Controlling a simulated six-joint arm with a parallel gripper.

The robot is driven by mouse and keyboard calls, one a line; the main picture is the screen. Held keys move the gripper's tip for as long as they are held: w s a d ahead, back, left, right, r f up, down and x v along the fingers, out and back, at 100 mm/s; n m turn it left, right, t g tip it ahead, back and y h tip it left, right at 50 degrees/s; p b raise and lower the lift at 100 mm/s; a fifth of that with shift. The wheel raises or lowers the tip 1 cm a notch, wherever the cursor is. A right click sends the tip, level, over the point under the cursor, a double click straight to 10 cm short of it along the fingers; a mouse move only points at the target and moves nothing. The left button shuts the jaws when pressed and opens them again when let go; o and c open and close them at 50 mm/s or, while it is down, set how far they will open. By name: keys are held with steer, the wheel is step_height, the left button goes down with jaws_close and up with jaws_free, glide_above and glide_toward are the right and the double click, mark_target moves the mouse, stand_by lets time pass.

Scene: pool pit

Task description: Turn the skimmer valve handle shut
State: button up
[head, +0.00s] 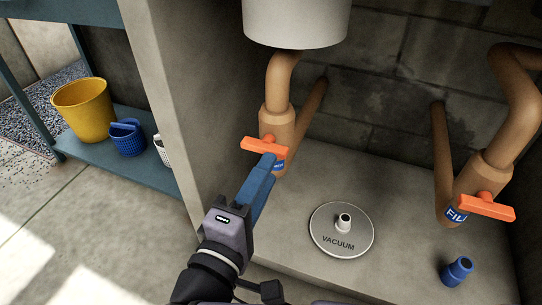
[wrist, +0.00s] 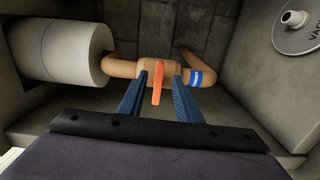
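The valve's orange handle (head: 263,148) sits on the left tan pipe (head: 278,122) and lies crosswise to it. A blue label on this valve is mostly hidden by my fingers in the head view, so its word cannot be read. My gripper (head: 267,163) reaches up to the handle from below. In the wrist view, my gripper (wrist: 160,77) has its two blue fingers apart, one on each side of the orange handle (wrist: 158,84). A gap shows on both sides, so the fingers do not appear to press on it.
A second valve with an orange handle (head: 485,206) and a FILL label is at the right. A round VACUUM plate (head: 341,230) and a blue fitting (head: 457,271) are on the pit floor. A white cylinder (head: 296,20) hangs above. A concrete wall (head: 190,110) closes the left side.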

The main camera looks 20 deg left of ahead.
steer(key=shift+s+p, duration=0.35)
steer(key=shift+s, duration=0.85)
